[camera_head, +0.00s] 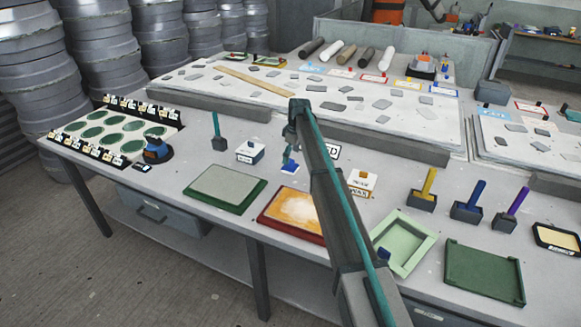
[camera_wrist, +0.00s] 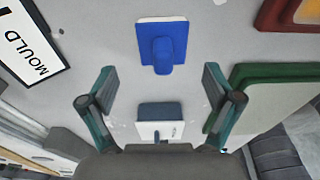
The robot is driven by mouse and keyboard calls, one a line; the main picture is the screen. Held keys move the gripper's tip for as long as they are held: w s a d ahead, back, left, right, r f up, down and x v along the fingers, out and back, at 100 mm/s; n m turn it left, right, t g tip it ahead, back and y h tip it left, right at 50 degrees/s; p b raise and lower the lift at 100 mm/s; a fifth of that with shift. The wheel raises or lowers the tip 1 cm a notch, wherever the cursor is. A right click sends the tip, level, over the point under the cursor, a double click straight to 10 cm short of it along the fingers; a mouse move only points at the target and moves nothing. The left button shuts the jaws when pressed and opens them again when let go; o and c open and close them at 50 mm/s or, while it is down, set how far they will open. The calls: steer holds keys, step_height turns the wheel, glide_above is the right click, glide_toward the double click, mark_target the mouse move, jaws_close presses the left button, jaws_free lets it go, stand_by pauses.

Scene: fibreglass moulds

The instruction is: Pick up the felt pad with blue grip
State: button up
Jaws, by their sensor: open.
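A blue pad with a raised blue grip and a thin white edge underneath (camera_wrist: 162,42) lies flat on the table, beyond my fingertips in the wrist view. It looks like the felt pad; in the head view it is a small blue patch (camera_head: 289,168) just below my gripper (camera_head: 290,156). In the wrist view my gripper (camera_wrist: 158,85) is open, its two teal fingers wide apart with nothing held between them. A small white labelled block with a dark blue top (camera_wrist: 160,122) appears nearer the gripper base; it also shows to the left in the head view (camera_head: 250,151).
A MOULD sign (camera_wrist: 30,42) stands close to the pad. A green-framed board (camera_head: 224,192) and a red-framed tray (camera_head: 293,212) lie nearby. A block with a teal post (camera_head: 217,131) is at left; blocks with yellow (camera_head: 428,186), blue (camera_head: 468,208) and purple (camera_head: 513,212) posts are at right.

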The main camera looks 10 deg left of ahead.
mark_target(289, 166)
steer(key=shift+s+a+f+p, duration=0.15)
steer(key=shift+f+p, duration=0.35)
steer(key=shift+f, duration=0.8)
steer(key=shift+w+a+f+p, duration=0.15)
steer(key=shift+f+p, duration=0.35)
steer(key=shift+f, duration=0.75)
steer(key=shift+s, duration=0.1)
steer(key=c, duration=1.3)
